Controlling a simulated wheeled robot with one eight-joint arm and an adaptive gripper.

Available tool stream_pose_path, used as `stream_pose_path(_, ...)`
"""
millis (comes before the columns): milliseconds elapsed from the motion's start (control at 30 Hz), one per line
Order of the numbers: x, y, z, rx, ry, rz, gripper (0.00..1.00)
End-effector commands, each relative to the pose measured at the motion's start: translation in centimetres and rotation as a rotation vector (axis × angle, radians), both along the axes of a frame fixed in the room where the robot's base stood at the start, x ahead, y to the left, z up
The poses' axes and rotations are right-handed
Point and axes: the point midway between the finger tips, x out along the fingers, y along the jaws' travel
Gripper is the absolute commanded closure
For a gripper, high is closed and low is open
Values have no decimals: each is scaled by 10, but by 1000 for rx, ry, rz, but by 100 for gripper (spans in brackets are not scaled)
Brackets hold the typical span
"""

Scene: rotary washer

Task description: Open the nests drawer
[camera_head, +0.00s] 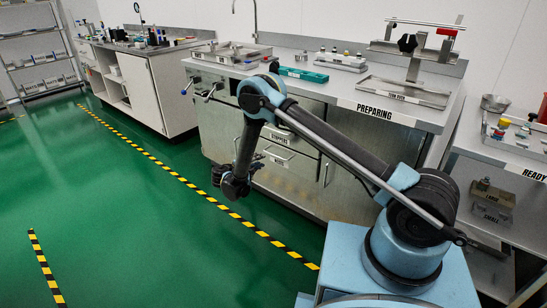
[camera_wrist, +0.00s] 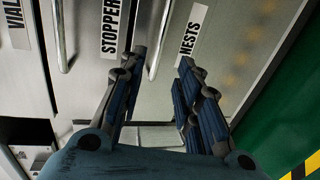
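The nests drawer (camera_wrist: 215,60) is the lower labelled drawer front under the "PREPARING" bench, and looks shut. Its "NESTS" label (camera_head: 279,161) shows in the head view and, turned sideways, in the wrist view. A bar handle (camera_wrist: 162,40) runs between the "STOPPERS" and "NESTS" labels in the wrist view. My gripper (camera_head: 236,188) is low in front of the cabinet. In the wrist view my gripper (camera_wrist: 160,68) has its two fingers spread, with the handle's lower end between them, nearer the left finger. It does not look gripped; the exact gap to it is unclear.
The stoppers drawer (camera_wrist: 88,50) with its own handle (camera_wrist: 62,38) is just above. The preparing bench (camera_head: 440,122) overhangs the drawers and carries trays and racks. A ready shelf (camera_head: 500,150) stands at right. Green floor (camera_head: 130,210) in front is free, marked with striped tape.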

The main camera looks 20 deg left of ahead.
Motion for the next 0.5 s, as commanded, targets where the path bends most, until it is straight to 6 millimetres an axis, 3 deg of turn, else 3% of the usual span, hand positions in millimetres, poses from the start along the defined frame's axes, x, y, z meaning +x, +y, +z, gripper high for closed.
stream_pose_path(500, 81, -34, -18, 0, 0, -1, 69)
